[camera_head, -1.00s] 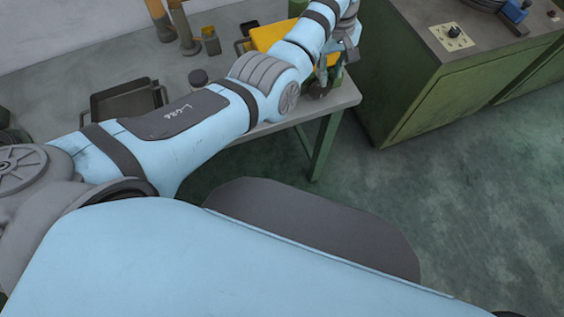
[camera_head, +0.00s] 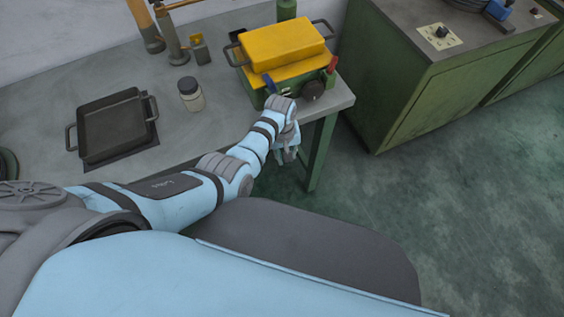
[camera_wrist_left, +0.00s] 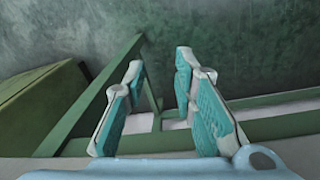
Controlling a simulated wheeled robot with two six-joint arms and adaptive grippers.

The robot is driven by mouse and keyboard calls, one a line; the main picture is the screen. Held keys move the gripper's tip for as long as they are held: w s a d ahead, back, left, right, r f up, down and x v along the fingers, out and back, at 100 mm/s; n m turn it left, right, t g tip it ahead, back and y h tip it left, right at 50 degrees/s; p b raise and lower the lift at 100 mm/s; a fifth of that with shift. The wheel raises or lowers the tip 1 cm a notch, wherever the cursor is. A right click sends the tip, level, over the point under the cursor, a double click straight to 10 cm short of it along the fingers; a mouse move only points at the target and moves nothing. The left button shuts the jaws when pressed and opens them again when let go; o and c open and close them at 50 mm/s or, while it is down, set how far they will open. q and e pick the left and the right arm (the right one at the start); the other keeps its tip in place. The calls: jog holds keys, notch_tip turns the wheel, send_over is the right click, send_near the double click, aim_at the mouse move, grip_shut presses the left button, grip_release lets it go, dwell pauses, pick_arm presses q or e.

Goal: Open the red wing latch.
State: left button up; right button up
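A green box with a yellow lid (camera_head: 285,47) stands on the grey table near its right corner. The red wing latch (camera_head: 332,65) sits at the box's right front corner and sticks up at a slant; whether it is fastened is too small to tell. A blue latch (camera_head: 270,84) is at the front left of the box. My left gripper (camera_head: 288,156) hangs in front of the table edge, below and apart from the box, pointing down. In the left wrist view its two fingers (camera_wrist_left: 160,62) are spread with nothing between them. My right gripper is not in view.
A dark round knob (camera_head: 313,91) is on the box front. A black tray (camera_head: 116,128) and a jar (camera_head: 190,94) stand left on the table (camera_head: 225,115). A green cabinet (camera_head: 420,85) stands to the right, with bare floor in front.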

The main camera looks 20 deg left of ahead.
pick_arm(q)
jog(key=shift+s+a+f, duration=0.2)
jog(key=shift+s+f, duration=0.2)
jog(key=shift+f, duration=0.2)
jog(key=shift+s+a+f, duration=0.15)
jog(key=shift+s+f, duration=0.2)
jog(key=shift+f, duration=0.25)
